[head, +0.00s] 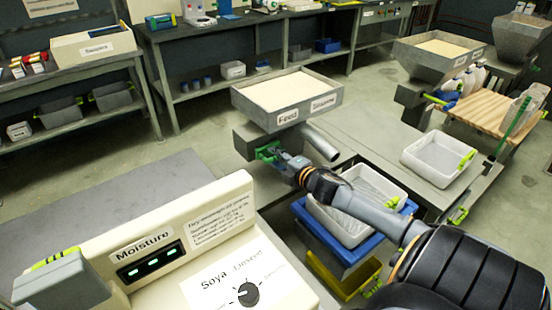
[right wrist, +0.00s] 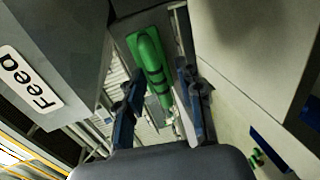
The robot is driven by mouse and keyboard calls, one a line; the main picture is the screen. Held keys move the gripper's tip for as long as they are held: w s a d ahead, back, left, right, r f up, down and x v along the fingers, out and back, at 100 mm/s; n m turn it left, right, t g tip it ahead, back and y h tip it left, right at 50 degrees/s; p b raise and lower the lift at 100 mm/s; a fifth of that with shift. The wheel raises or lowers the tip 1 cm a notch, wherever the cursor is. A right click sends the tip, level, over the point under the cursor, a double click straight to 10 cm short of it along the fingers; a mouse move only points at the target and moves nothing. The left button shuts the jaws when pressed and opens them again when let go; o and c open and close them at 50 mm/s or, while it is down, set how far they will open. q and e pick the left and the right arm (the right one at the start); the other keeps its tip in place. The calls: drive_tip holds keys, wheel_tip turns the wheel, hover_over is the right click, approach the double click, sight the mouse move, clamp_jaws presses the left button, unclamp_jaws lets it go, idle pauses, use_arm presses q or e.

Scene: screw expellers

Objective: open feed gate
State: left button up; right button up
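The feed gate's green handle (head: 267,152) sits on the grey block below the feed hopper (head: 287,92), a tray-like bin full of pale seed with a "Feed" label. My right gripper (head: 279,157) is at this handle in the head view, reaching in from the right. In the right wrist view the green handle (right wrist: 153,66) shows ahead and between the fingertips of my right gripper (right wrist: 160,90). The fingers stand apart, with visible gaps on both sides of the handle. My left gripper is not in view.
A cream moisture meter (head: 175,255) with a knob stands in front at the left. A white bin (head: 352,225) stands below my right forearm, above a blue crate (head: 338,245). A second white tray (head: 438,160) and another hopper (head: 437,55) are at the right.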

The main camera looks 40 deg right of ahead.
drive_tip(key=shift+w, duration=0.3)
clamp_jaws()
